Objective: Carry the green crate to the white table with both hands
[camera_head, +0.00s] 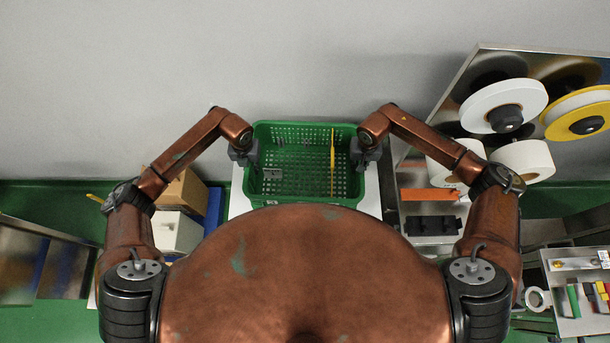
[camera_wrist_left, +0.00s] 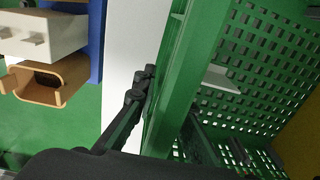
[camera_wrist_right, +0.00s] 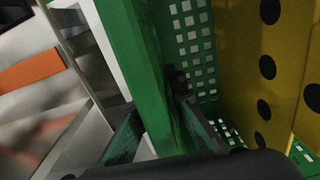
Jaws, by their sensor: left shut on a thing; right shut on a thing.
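The green crate (camera_head: 300,194) is a perforated basket in front of me, over the white table (camera_head: 238,200), whose top shows at both sides of it. I cannot tell whether the crate rests on it. A yellow long tool (camera_head: 332,165) and a few small grey pieces (camera_head: 272,174) are inside. My left gripper (camera_head: 247,157) is shut on the crate's left wall, which also shows in the left wrist view (camera_wrist_left: 185,75). My right gripper (camera_head: 364,155) is shut on the right wall, seen too in the right wrist view (camera_wrist_right: 140,70). My own body hides the near side.
At the right stands a metal machine with white and yellow reels (camera_head: 503,105), an orange bar (camera_head: 430,194) and a black block (camera_head: 432,226). A grey wall (camera_head: 250,60) is behind.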

